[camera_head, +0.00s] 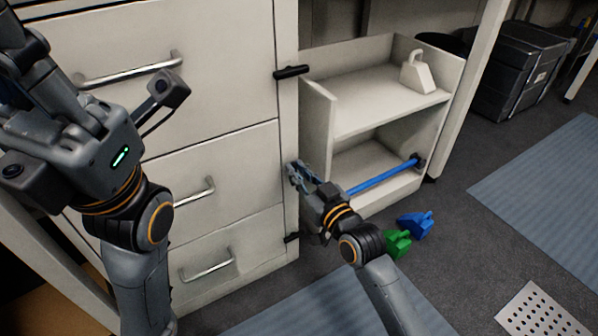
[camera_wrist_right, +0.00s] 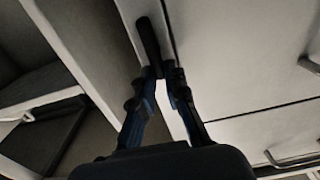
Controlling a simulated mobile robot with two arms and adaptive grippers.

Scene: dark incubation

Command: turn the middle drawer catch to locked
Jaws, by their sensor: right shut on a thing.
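The middle drawer catch is a small dark bar on the cabinet's pale post (camera_head: 289,120). In the head view my right gripper (camera_head: 293,170) covers most of it. In the right wrist view the catch (camera_wrist_right: 148,38) shows as a black bar lying lengthwise along the post, with one end between the fingertips (camera_wrist_right: 164,74). My right gripper is shut on that end. The middle drawer (camera_head: 240,160) looks closed. My left gripper (camera_head: 40,75) is raised in front of the upper drawers, partly cut off by the frame; its fingers are unclear.
The top catch (camera_head: 291,72) lies crosswise; a bottom catch (camera_head: 291,237) is partly visible. Green (camera_head: 397,243) and blue (camera_head: 416,224) pieces lie on the floor near my right arm.

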